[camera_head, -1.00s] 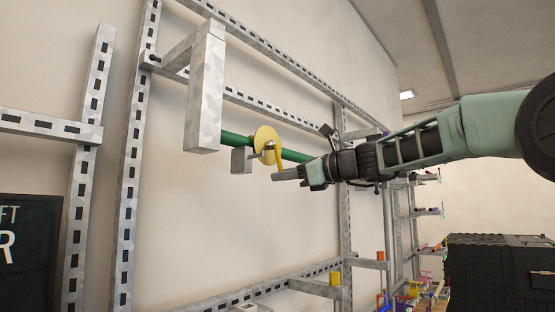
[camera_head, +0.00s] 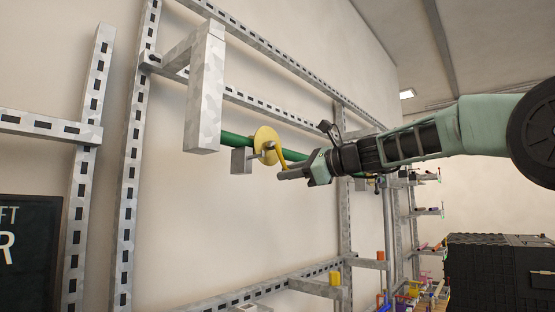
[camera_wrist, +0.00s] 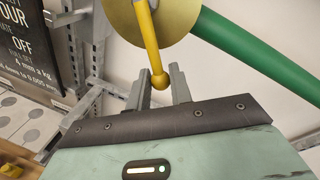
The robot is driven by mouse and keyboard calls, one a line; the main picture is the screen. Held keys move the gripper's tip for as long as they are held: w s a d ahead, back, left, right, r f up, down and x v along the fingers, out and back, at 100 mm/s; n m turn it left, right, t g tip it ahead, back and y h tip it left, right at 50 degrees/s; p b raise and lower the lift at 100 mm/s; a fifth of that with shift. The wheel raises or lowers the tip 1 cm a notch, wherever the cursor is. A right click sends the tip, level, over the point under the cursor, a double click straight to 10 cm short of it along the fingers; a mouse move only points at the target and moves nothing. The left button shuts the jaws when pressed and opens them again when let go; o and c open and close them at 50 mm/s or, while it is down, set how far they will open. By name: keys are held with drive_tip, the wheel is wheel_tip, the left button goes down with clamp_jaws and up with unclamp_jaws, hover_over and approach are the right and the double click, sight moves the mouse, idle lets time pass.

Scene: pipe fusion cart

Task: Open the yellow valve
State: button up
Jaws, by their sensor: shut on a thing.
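The yellow valve (camera_head: 265,140) is a round disc with a bent lever, mounted on a green pipe (camera_head: 235,139). Its yellow lever (camera_head: 281,158) slants down and to the right from the disc in the head view. In the wrist view the lever (camera_wrist: 149,40) runs down from the disc (camera_wrist: 175,15) to a ball end between my fingers. My gripper (camera_head: 291,173) is shut on the lever's end; it also shows in the wrist view (camera_wrist: 160,86). The far side of the lever's end is hidden by the fingers.
A grey bracket (camera_head: 206,95) holds the pipe at the left. Slotted metal rails (camera_head: 130,160) stand along the wall. A dark sign (camera_head: 30,250) is at the lower left, a black crate (camera_head: 498,270) at the lower right. The space below my gripper is clear.

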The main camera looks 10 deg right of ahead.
drive_tip(key=shift+w+d+r+n, duration=0.2)
drive_tip(key=shift+d+r+n, duration=0.15)
drive_tip(key=shift+n, duration=0.35)
drive_tip(key=shift+w+d+r+n+h, duration=0.2)
drive_tip(key=shift+r+n, duration=0.1)
drive_tip(key=shift+n, duration=0.2)
drive_tip(key=shift+w+d+r+n+h, duration=0.1)
drive_tip(key=shift+r+n+h, duration=0.15)
drive_tip(key=shift+n, duration=0.25)
drive_tip(key=shift+w+d+r+n+h+p, duration=0.1)
drive_tip(key=shift+d+r+n+h+p, duration=0.1)
drive_tip(key=shift+r+n, duration=0.2)
drive_tip(key=shift+w+d+r+n+h+p, duration=0.1)
drive_tip(key=shift+r+n+p, duration=0.15)
drive_tip(key=shift+n, duration=0.25)
drive_tip(key=shift+w+d+r+n, duration=0.1)
drive_tip(key=shift+d+r+n, duration=0.05)
drive_tip(key=shift+r+n, duration=0.65)
drive_tip(key=shift+f, duration=0.1)
